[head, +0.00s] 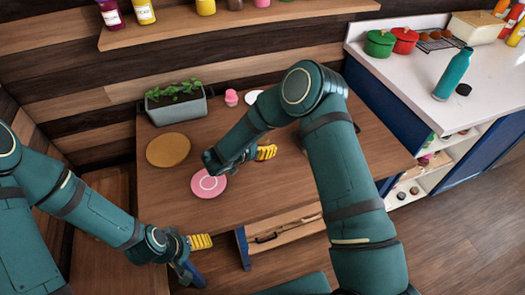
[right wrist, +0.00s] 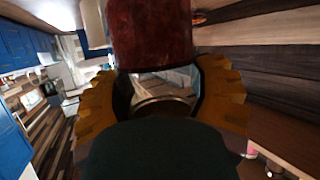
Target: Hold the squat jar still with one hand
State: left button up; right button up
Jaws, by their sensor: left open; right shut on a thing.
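My right gripper (head: 263,153) is over the middle of the wooden table, with one yellow finger pad showing beside my forearm. In the right wrist view its two yellow fingers (right wrist: 162,90) are shut on a rounded thing with a dark red part (right wrist: 150,35) and a clear, glassy part below it. I take this for the squat jar, but its full shape is cut off there. In the head view I cannot make the jar out; my right arm covers that area. My left gripper (head: 199,243) is open and empty, low in front of the table's front edge.
On the table (head: 255,200) are a pink plate (head: 208,186), a round tan mat (head: 168,150), a planter (head: 177,105), a small pink jar (head: 231,98) and a white dish (head: 254,96). A drawer (head: 285,233) stands out at the front. A teal bottle (head: 453,74) stands on the right counter.

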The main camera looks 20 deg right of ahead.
jog(key=shift+r, duration=1.2)
jog(key=o, duration=0.7)
jog(key=c, duration=0.7)
jog(key=shift+w+d+r+n+t, duration=0.2)
jog(key=shift+d+n+t, duration=0.2)
jog(key=shift+d+t, duration=0.1)
jog(key=s+a+r+n+t+y, duration=0.1)
jog(key=s+r+n+t+y, duration=0.1)
jog(key=s+n+t+y, duration=0.4)
jog(key=n+y, duration=0.5)
jog(key=shift+s+r+y, duration=0.3)
jog(key=shift+r+y, duration=0.05)
jog(key=shift+y, duration=0.05)
